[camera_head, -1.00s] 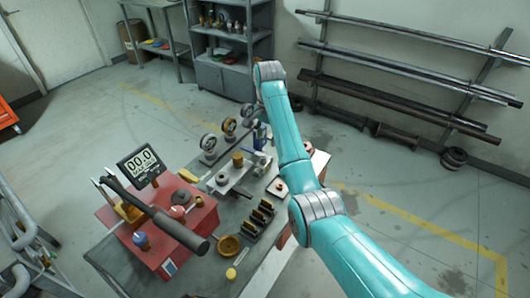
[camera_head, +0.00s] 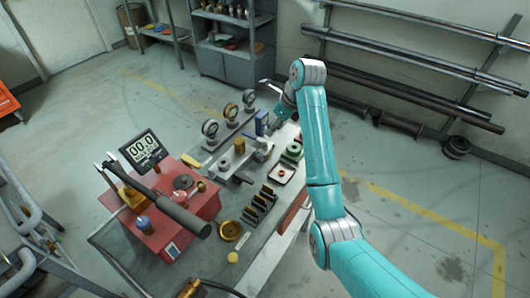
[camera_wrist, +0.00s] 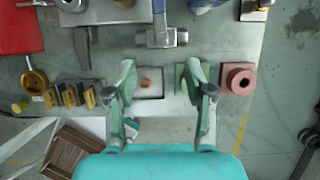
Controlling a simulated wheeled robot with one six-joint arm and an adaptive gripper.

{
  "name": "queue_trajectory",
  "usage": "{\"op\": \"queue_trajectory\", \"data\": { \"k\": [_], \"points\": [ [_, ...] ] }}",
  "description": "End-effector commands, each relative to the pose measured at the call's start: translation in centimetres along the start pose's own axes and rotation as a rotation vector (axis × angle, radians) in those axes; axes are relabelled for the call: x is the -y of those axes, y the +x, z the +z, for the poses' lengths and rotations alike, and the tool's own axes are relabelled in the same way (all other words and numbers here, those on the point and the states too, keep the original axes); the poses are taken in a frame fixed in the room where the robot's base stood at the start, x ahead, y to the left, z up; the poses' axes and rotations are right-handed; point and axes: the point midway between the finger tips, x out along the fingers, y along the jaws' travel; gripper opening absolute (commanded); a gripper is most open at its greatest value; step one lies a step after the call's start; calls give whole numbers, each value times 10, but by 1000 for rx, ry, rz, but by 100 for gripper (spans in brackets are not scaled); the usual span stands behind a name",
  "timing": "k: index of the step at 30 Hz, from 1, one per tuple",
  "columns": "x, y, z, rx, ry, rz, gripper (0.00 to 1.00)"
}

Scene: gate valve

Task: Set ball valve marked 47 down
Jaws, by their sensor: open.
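No mark 47 is readable in either view, so I cannot tell which thing is the ball valve. A blue-topped fitting (camera_head: 262,122) stands at the bench's back, near my gripper; blue also shows at the top edge of the wrist view (camera_wrist: 204,3). A grey metal fixture (camera_head: 232,165) lies mid-bench, and a grey T-shaped metal part (camera_wrist: 162,38) shows ahead of my fingers. My gripper (camera_wrist: 161,78) is open and empty above the bench's edge. A small tray with an orange-brown piece (camera_wrist: 150,84) shows between the fingers.
A green block (camera_head: 293,150) is partly behind my right finger in the wrist view; a red flanged block (camera_wrist: 238,79) stands beside it. Slotted racks (camera_head: 260,205), a brass bowl (camera_head: 230,231) and a red box with a display (camera_head: 140,150) crowd the bench. Several gauges (camera_head: 231,112) stand behind.

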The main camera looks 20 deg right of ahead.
Motion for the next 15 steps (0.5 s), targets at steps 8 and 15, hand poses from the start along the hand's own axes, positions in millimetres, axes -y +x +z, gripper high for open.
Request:
{"op": "queue_trajectory", "data": {
  "k": [8, 15],
  "points": [
    [-1, 39, 0, -1, 6, 3, 54],
    [0, 56, 0, 0, 5, 1, 54]
  ]
}}
